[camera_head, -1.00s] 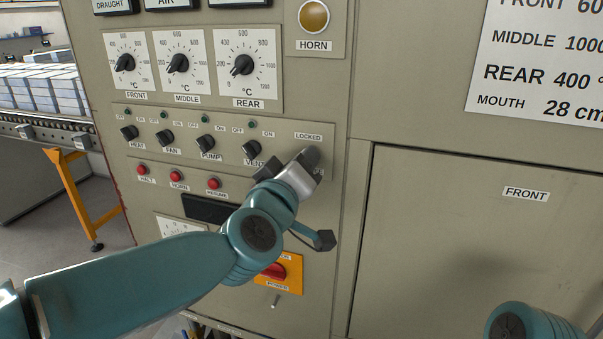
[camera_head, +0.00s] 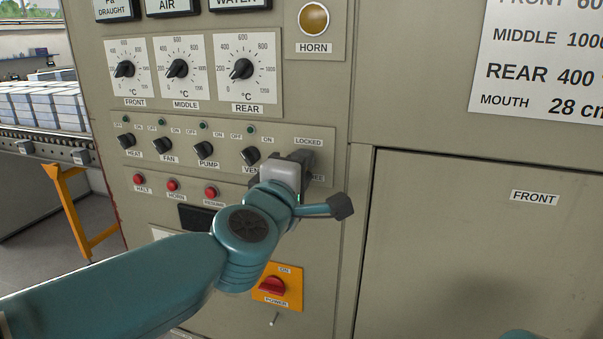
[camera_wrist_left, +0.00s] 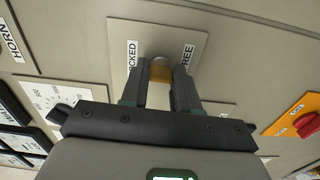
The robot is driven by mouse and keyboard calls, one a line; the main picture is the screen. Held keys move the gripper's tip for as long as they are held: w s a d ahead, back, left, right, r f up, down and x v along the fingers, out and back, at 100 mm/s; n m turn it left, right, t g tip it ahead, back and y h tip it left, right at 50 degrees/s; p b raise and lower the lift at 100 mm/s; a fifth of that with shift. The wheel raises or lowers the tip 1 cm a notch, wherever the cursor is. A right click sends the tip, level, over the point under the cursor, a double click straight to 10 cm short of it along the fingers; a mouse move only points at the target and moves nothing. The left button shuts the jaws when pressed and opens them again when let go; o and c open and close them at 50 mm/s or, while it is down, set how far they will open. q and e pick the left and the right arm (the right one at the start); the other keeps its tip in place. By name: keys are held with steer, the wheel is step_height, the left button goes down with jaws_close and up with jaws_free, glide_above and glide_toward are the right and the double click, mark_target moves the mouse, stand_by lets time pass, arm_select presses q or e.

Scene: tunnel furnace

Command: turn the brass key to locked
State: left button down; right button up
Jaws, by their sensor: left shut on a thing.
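The brass key (camera_wrist_left: 160,72) shows in the left wrist view, between the fingers of my left gripper (camera_wrist_left: 160,92), which is shut on it. The key is in front of a plate with a LOCKED label (camera_wrist_left: 132,57) on one side and a FREE label (camera_wrist_left: 187,58) on the other. In the head view my left gripper (camera_head: 298,165) is at the panel just below the LOCKED label (camera_head: 308,142). It hides the key there and covers part of the FREE label. The key's exact angle is hard to tell.
The VENT knob (camera_head: 250,155) is close left of my left gripper. The red POWER switch (camera_head: 272,286) is below it, and the HORN button (camera_head: 313,19) above. A door marked FRONT (camera_head: 535,197) lies to the right.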

arm_select(q)
steer(key=shift+f+n, duration=0.1)
steer(key=shift+n, duration=0.2)
stand_by(0.4)
steer(key=c, duration=0.8)
jaws_free()
steer(key=shift+c, duration=0.2)
steer(key=shift+s, duration=0.1)
steer(key=v, duration=1.6)
steer(key=shift+s, duration=0.1)
